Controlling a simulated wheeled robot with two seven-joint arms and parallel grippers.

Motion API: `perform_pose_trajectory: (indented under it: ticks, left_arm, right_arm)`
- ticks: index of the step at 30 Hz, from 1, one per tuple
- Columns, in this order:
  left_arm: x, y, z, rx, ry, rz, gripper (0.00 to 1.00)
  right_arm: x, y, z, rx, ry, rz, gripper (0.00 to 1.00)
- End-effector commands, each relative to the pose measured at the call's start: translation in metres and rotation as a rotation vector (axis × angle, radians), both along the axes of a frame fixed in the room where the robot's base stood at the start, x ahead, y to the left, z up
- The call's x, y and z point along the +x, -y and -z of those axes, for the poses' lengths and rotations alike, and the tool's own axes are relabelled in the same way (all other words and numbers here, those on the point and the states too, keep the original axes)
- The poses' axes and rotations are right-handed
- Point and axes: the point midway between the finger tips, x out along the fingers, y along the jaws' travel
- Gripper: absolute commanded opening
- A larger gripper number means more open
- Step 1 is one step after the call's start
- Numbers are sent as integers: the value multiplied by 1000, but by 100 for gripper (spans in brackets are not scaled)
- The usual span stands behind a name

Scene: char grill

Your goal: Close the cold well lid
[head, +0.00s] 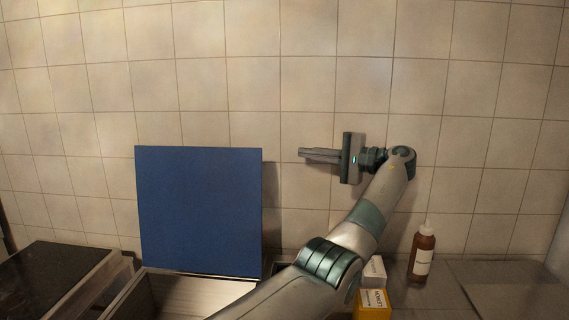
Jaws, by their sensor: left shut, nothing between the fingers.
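The cold well lid (199,211) is a flat blue panel standing upright, raised at the back of the cold well (185,295). The well's metal opening shows below it at the bottom of the head view, partly cut off by the frame edge. My left gripper (303,154) is shut and empty. It is up in front of the tiled wall, to the right of the lid's top right corner, with its fingers pointing left toward the lid's side. A gap shows between the fingertips and the lid. My right gripper is not in view.
A brown bottle with a white cap (422,255) stands on the counter at right. A yellow box (374,304) and a white box (374,271) stand beside my forearm. A dark grill-like surface (50,280) is at lower left. The counter at far right is clear.

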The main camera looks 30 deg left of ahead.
Motion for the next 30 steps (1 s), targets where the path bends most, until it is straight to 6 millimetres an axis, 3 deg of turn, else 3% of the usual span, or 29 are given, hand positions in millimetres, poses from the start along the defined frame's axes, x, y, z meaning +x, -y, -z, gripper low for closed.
perform_pose_trajectory:
  ticks: [6, 19, 30]
  left_arm:
    - [-15, 3, -1, -29, -20, -78, 0]
    - [-16, 0, -2, -29, -19, -78, 0]
    - [-22, -36, -1, -29, -19, -78, 0]
  right_arm:
    - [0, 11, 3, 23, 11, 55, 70]
    - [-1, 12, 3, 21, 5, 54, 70]
    - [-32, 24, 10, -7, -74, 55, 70]
